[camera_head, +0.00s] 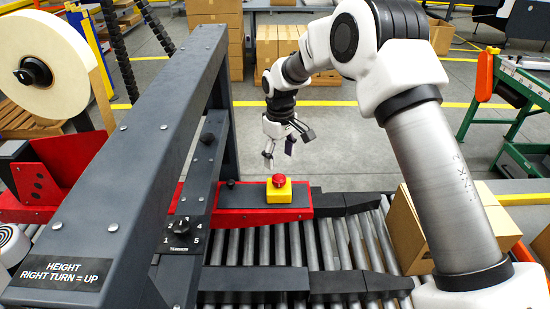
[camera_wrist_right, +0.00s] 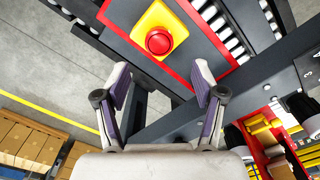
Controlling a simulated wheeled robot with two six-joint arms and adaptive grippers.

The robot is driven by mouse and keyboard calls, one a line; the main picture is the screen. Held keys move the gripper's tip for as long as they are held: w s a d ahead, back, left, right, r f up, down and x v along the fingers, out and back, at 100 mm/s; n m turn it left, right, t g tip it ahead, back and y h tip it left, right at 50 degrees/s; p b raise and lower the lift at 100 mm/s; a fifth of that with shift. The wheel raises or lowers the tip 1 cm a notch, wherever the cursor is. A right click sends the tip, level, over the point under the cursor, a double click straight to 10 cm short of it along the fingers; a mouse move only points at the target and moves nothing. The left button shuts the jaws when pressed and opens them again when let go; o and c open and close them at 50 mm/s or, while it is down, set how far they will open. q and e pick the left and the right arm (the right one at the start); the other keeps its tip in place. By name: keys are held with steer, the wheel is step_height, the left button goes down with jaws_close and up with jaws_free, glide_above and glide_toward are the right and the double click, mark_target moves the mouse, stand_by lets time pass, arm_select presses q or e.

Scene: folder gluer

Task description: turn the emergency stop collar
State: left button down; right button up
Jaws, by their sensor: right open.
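The emergency stop is a red round button (camera_head: 279,181) with its collar on a yellow box (camera_head: 279,193). The box sits on the red-edged dark plate beside the rollers. In the right wrist view the red button (camera_wrist_right: 159,41) and yellow box (camera_wrist_right: 157,30) lie beyond the fingertips, near the top centre. My right gripper (camera_head: 279,160) is open and empty, a short way above and behind the button in the head view. Its two fingers (camera_wrist_right: 162,80) are spread wide in the wrist view, with nothing between them. My left gripper does not show.
A dark grey frame beam (camera_head: 130,150) with a tension dial (camera_head: 181,226) stands left of the stop. A roller conveyor (camera_head: 330,245) runs in front, with a cardboard box (camera_head: 405,235) at right. Open floor (camera_head: 350,150) lies behind.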

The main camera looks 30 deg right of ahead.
mark_target(279, 177)
steer(key=shift+w+f, duration=0.15)
steer(key=shift+w, duration=0.15)
steer(key=f, duration=0.2)
steer(key=f+p, duration=0.1)
steer(key=f, duration=0.1)
steer(key=f+p, duration=0.1)
steer(key=f, duration=0.1)
steer(key=shift+s+f, duration=0.3)
steer(key=shift+f, duration=0.05)
steer(key=shift+w+f, duration=0.2)
steer(key=shift+f, duration=0.2)
steer(key=shift+s, duration=0.15)
steer(key=c, duration=1.1)
